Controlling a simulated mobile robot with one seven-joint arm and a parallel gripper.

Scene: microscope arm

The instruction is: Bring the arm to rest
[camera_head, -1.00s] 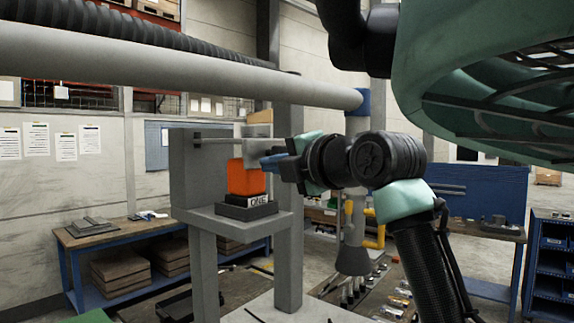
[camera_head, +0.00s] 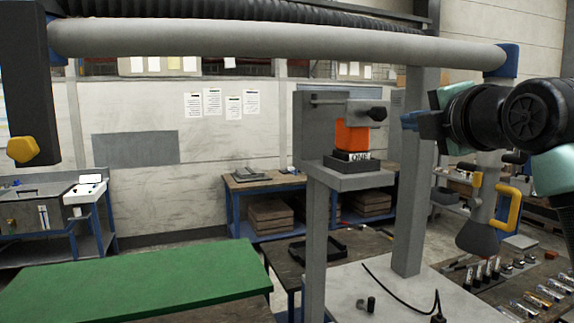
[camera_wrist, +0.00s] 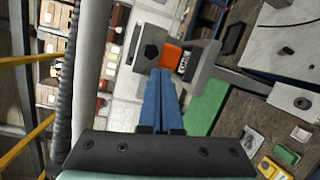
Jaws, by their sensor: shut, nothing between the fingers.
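My gripper (camera_head: 410,120) is at the right in the head view, with its blue fingers pointing left. It stands to the right of the grey stand's bracket (camera_head: 312,130), apart from it in the picture. In the wrist view my gripper (camera_wrist: 160,75) shows its blue fingers closed together with nothing between them. An orange block (camera_head: 352,138) sits on a dark base labelled "ONE" (camera_head: 352,160) on the grey shelf. The orange block also shows in the wrist view (camera_wrist: 172,56), beyond the fingertips.
A long grey horizontal tube (camera_head: 270,40) spans overhead. A green-topped table (camera_head: 140,285) stands at the front left. A grey cone with a yellow handle (camera_head: 478,238) hangs below my arm at the right. A workbench (camera_head: 265,182) stands by the back wall.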

